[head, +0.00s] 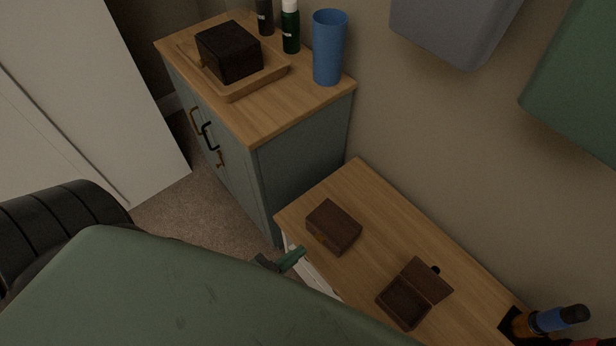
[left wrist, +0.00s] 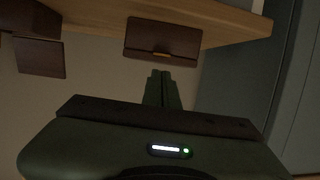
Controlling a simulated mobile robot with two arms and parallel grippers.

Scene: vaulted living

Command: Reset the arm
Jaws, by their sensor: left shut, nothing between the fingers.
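My left gripper (head: 283,262) shows small in the head view, past the edge of a large green surface, beside the near-left edge of the wooden-topped low cabinet (head: 372,215). In the left wrist view its two dark fingers (left wrist: 162,78) are together with nothing between them. They point toward a closed brown box (left wrist: 162,40), which also shows on the low top in the head view (head: 333,227). The fingers look apart from the box. Much of the left arm is hidden. My right gripper is not in view.
An open brown box (head: 404,304) lies on the same top, with bottles (head: 545,320) at its right end. A green-grey cabinet (head: 300,180) carries a tray (head: 235,93) with a black box (head: 230,52), bottles and a blue cup (head: 328,48). Grey (head: 455,30) and green (head: 580,85) objects are at upper right.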

